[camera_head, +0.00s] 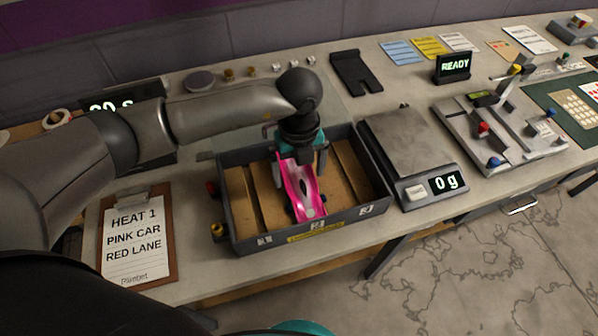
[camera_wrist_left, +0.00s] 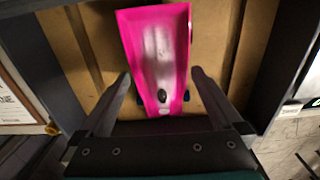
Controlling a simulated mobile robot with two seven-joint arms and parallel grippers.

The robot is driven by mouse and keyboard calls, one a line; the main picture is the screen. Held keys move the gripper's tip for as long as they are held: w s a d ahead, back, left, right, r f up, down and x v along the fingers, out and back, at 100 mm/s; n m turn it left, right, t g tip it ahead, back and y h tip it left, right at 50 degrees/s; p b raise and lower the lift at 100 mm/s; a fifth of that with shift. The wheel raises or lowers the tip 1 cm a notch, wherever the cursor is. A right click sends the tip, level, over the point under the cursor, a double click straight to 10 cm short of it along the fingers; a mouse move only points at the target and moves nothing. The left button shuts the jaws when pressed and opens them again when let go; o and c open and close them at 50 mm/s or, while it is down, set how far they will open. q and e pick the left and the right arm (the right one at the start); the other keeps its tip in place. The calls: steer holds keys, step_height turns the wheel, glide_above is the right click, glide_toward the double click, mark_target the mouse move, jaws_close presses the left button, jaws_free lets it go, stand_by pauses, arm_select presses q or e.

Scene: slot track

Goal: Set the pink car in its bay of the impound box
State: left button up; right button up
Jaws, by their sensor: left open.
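The pink car (camera_head: 305,193) is inside the grey impound box (camera_head: 342,221), in the middle bay between wooden dividers. Its body lies lengthwise along the bay, with its nose toward the box's front wall. In the left wrist view the pink car (camera_wrist_left: 158,50) shows a pale, shiny centre strip. My left gripper (camera_head: 300,165) is over the rear part of the car. In the left wrist view its fingers (camera_wrist_left: 161,76) are spread, one on each side of the car, with gaps between. The car's underside is hidden. My right gripper is not in view.
A scale (camera_head: 432,186) reading 0 g stands right of the box. A clipboard (camera_head: 137,235) lies to the left, naming the pink car. A track fixture (camera_head: 500,130) with coloured knobs is farther right. A dark forked plate (camera_head: 355,73) lies behind.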

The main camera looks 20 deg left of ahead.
mark_target(299, 175)
arm_select(q)
step_height(299, 175, up, 11)
stand_by(1.3)
